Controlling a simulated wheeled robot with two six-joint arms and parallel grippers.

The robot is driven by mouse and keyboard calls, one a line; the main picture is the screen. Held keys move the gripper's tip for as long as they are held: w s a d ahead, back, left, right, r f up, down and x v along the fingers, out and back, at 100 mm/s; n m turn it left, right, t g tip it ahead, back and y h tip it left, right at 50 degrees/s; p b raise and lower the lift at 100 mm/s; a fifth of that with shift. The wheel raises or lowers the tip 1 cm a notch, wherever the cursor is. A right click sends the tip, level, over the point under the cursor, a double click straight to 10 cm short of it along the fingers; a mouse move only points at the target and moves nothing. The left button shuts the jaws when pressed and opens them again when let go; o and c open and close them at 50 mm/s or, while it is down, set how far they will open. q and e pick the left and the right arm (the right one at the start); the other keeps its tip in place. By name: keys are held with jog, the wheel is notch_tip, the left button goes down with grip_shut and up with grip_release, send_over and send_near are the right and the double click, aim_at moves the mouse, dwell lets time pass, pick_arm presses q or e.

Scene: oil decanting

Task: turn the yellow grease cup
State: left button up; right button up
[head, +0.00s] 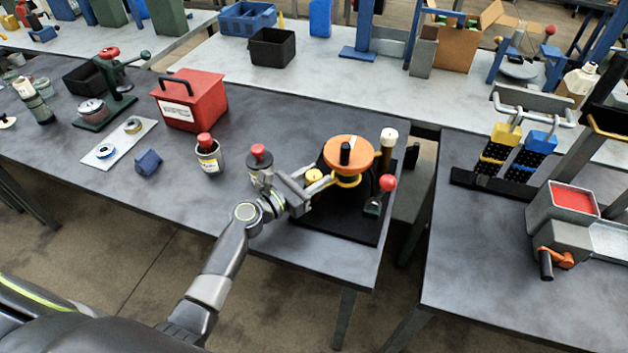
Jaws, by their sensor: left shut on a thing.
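The yellow grease cup (313,175) is a small round yellow cap at the left side of a black device with an orange disc (348,150) on top. My left gripper (313,183) reaches it from the lower left and is shut on it, with the fingers partly hiding it. The device stands on a black base plate (350,228) near the right end of the dark table. My right gripper is not in view.
A dark can with a red cap (259,155) stands close behind my left wrist. A white-labelled can with a red cap (206,145) and a red box (205,100) stand further left. A red ball-topped lever (388,183) is at the device's right.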

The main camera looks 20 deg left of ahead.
pick_arm(q)
jog(key=m+g+h+b, duration=0.4)
jog(key=h, duration=0.1)
jog(key=shift+f+g, duration=0.2)
jog(key=shift+g, duration=0.1)
jog(key=shift+r+m+g+h+b, duration=0.15)
jog(key=shift+m+g+h+b, duration=0.3)
jog(key=shift+m+g, duration=0.25)
jog(key=o, duration=1)
